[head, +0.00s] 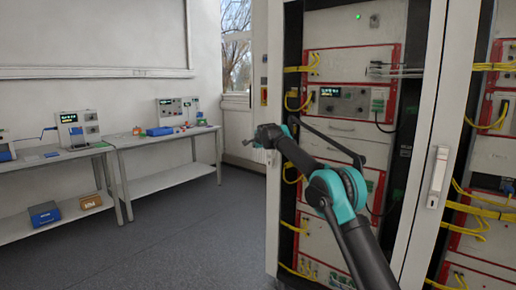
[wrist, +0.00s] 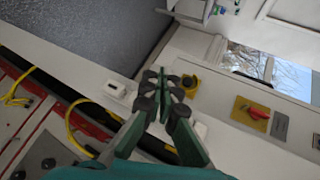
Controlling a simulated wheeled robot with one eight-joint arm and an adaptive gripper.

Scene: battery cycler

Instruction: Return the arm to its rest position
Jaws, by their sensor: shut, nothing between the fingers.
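My gripper (wrist: 163,86) is shut and empty in the wrist view, its dark fingertips together. In the head view my gripper (head: 247,142) is at the end of my teal and black arm, which reaches up and to the left from the lower right.
The cabinet holds red-framed modules (head: 345,95) with yellow cables (head: 298,100). A white door edge with a handle (head: 437,180) stands right of my arm. Benches with instruments (head: 185,140) line the left wall. The grey floor (head: 190,220) between is clear.

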